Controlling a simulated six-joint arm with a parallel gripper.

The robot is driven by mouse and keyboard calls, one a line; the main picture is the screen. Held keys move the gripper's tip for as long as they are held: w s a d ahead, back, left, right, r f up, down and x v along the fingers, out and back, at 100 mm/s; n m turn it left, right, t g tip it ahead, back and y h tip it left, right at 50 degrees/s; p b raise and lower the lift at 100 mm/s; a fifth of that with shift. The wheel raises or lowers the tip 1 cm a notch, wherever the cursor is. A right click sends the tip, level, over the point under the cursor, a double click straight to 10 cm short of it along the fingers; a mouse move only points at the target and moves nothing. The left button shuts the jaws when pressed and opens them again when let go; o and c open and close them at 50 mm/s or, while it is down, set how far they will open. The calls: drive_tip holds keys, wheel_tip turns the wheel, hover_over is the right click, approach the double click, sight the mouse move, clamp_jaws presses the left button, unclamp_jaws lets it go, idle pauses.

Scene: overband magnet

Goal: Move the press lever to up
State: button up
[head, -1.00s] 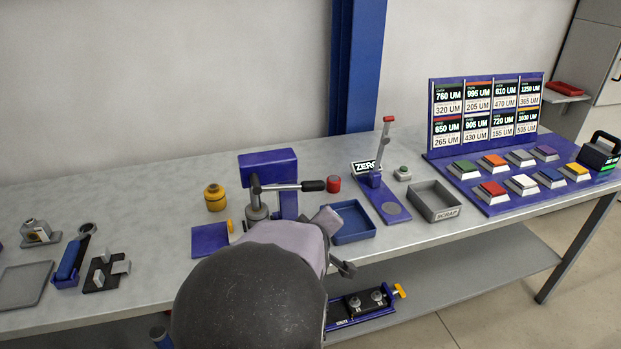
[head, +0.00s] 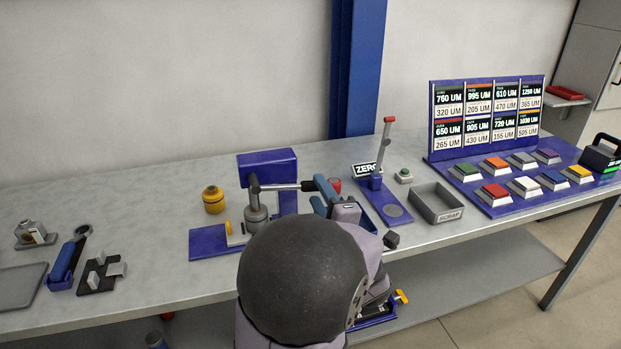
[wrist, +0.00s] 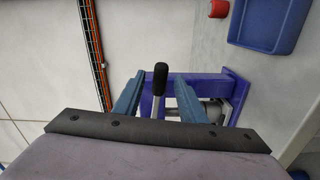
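The blue press (head: 267,163) stands on the bench, also seen in the wrist view (wrist: 232,82). Its grey lever (head: 280,187) sticks out roughly level to the right. The lever's black grip (wrist: 160,76) shows in the wrist view. In the wrist view my gripper (wrist: 158,84) is open, with one finger on each side of the grip and a gap on both sides.
A yellow pot (head: 213,200) stands left of the press. A red cylinder (head: 335,185) and a blue tray (wrist: 268,22) are close by on the right. The blue stand with an upright red-tipped lever (head: 384,150) and the grey scrap bin (head: 437,203) are further right.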

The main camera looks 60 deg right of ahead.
drive_tip(key=p+x, duration=0.1)
drive_tip(key=x, duration=0.6)
drive_tip(key=shift+w+d, duration=0.15)
clamp_jaws()
